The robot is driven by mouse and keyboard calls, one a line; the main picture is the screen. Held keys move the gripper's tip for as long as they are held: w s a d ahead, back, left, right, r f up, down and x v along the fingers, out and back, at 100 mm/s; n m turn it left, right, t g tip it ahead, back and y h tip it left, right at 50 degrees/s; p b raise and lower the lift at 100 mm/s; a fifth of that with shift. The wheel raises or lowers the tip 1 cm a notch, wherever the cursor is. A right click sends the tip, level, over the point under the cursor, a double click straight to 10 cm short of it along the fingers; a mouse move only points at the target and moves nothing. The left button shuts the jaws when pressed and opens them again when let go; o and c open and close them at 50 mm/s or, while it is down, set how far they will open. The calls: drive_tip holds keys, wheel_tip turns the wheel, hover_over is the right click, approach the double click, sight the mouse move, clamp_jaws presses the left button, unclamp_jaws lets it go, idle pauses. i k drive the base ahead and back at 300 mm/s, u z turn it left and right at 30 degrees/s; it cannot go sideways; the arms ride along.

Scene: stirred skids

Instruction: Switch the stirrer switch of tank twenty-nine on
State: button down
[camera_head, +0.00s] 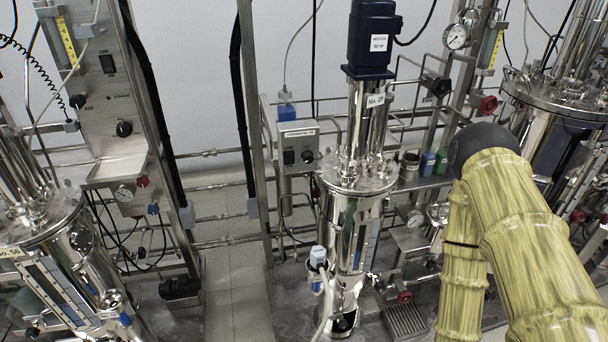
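A steel tank (352,222) stands in the middle, with a dark blue stirrer motor (374,38) above it. A tag (375,101) on its column starts with "NO. 2"; its last digit is hard to read. To its left, a grey control box (298,146) is fixed to the frame, with a labelled top strip. On its front are a black switch (289,157) and a round black knob (307,156). The switch's position is too small to tell. My arm, in a yellowish sleeve, rises at the right, apart from the box. My gripper is not in view.
Another tank (70,262) stands at the left, beside a panel (108,85) with its own black switch and knob. A third tank (558,125) is at the right. Steel posts, pipes, gauges and black hoses surround the middle tank. A clear floor strip (238,290) runs left of it.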

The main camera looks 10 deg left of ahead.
sight(289, 156)
drive_tip(key=z, duration=1.35)
drive_tip(key=k, duration=0.45)
drive_tip(key=u, duration=1.95)
